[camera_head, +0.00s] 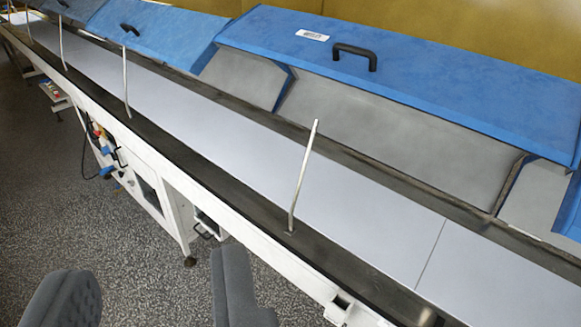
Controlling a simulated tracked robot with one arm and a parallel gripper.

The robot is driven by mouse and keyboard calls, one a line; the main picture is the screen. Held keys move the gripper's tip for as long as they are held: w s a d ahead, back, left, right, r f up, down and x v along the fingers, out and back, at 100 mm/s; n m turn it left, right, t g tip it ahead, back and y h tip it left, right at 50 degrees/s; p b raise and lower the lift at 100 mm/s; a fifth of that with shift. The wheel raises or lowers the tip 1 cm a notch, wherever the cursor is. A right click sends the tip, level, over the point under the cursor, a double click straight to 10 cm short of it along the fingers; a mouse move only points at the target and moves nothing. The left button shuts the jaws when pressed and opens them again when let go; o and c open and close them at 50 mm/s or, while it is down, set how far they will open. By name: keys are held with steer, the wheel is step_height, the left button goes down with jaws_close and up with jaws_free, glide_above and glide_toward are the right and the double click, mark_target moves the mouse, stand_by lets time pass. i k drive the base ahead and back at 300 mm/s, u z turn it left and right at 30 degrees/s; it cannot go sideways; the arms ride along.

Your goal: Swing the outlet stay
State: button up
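Several thin pale metal stays stand up along the near dark rail of the long conveyor. The nearest stay (303,178) leans slightly right at its top and is fixed to the rail at its foot. Another stay (125,83) stands farther left, and more stand toward the far end. I cannot tell from the picture which one is the outlet stay. My gripper (150,268) shows as two dark grey padded fingers at the bottom edge, spread wide apart. It is open and empty, over the floor in front of the machine, to the lower left of the nearest stay and apart from it.
Blue hinged covers (430,75) with black handles (354,54) run along the back. A flat pale grey bed (240,135) lies between them and the near rail (215,185). White frame legs, cables and switches sit below. The speckled floor (60,210) at left is clear.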

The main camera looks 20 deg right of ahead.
mark_target(310, 145)
steer(key=i, duration=0.9)
steer(key=z, duration=0.05)
